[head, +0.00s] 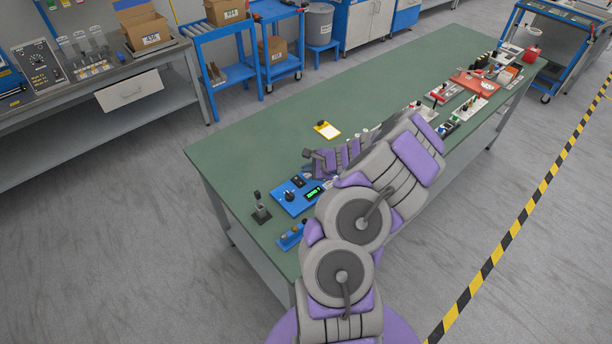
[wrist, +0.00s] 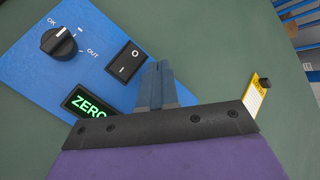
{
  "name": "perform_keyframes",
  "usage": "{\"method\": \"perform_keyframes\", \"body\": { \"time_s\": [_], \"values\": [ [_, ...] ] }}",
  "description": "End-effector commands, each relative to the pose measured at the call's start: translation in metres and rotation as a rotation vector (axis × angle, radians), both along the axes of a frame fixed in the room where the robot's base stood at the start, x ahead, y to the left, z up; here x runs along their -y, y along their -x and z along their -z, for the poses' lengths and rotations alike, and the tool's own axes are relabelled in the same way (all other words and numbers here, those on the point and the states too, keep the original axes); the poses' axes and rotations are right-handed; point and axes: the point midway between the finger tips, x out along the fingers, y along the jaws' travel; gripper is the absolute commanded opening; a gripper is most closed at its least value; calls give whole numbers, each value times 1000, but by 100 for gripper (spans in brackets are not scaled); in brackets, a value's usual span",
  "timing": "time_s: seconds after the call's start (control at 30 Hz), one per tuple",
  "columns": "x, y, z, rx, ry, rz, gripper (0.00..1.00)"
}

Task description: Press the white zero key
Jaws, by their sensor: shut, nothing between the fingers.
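The blue control panel (head: 283,207) lies on the green table, and it fills the upper left of the wrist view (wrist: 85,48). It carries a black rotary knob (wrist: 60,43) marked OK and OUT, a black rocker switch (wrist: 127,62) and a dark display (wrist: 88,101) with green letters reading ZERO. I cannot make out a white key in either view; my gripper hides part of the panel. My gripper (wrist: 157,70) is shut and empty, its fingertips over the panel's right edge beside the rocker switch. I cannot tell its height above the panel.
A yellow-edged card (head: 327,129) lies on the table beyond my arm. A small black lever device (head: 261,207) stands left of the panel, and a second blue device (head: 291,237) is nearer. More devices crowd the table's far right end. The far left tabletop is clear.

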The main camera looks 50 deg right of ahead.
Motion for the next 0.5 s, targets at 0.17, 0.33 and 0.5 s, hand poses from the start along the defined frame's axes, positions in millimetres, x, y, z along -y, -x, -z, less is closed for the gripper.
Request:
{"method": "perform_keyframes", "body": {
  "time_s": [0.17, 0.33, 0.5],
  "values": [
    [0, 0, 0, 0, 0, 0, 0],
    [-3, 0, -1, 0, 2, 0, 0],
    [-5, 0, -2, 0, 4, 0, 0]
  ]
}}
